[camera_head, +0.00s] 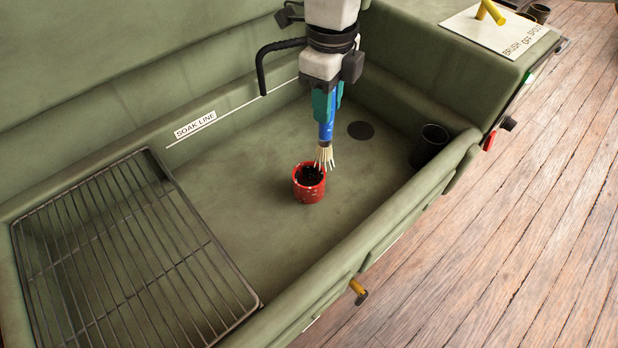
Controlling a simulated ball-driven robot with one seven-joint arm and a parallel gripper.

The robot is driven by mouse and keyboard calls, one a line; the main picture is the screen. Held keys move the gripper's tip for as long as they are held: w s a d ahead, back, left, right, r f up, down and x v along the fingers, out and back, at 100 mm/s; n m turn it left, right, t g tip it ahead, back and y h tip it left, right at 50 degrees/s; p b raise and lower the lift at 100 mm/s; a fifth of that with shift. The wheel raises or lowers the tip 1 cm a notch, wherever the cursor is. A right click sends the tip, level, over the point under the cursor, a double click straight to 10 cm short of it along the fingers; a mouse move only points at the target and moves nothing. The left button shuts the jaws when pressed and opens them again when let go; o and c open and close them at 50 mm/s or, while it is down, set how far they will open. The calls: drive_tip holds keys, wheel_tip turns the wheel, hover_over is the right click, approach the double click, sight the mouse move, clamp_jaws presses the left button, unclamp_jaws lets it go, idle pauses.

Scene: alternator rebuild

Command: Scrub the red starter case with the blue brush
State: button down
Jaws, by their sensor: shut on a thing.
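The red starter case (309,188) stands upright on the floor of a green basin. It is a short open cylinder with a dark inside and pale specks on its wall. My gripper (326,108) has teal fingers and is shut on the blue brush (326,131). The brush points down, with its pale bristles (325,156) splayed at the case's upper right rim. I cannot tell whether the bristles touch the rim or are just behind it.
A wire rack (130,255) covers the basin's left end. A black cup (430,145) stands in the right corner, and a dark round drain (360,130) lies behind the case. A "SOAK LINE" label (195,125) marks the back wall. A "BRUSH OFF SPOT" plate (495,28) lies upper right.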

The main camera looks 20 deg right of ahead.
drive_tip(key=shift+w+d+r+p, duration=0.65)
drive_tip(key=shift+w+r, duration=0.2)
drive_tip(key=shift+r, duration=0.05)
drive_tip(key=shift+w+d+r+p, duration=0.65)
drive_tip(key=shift+w+r, duration=0.15)
drive_tip(key=shift+r, duration=0.1)
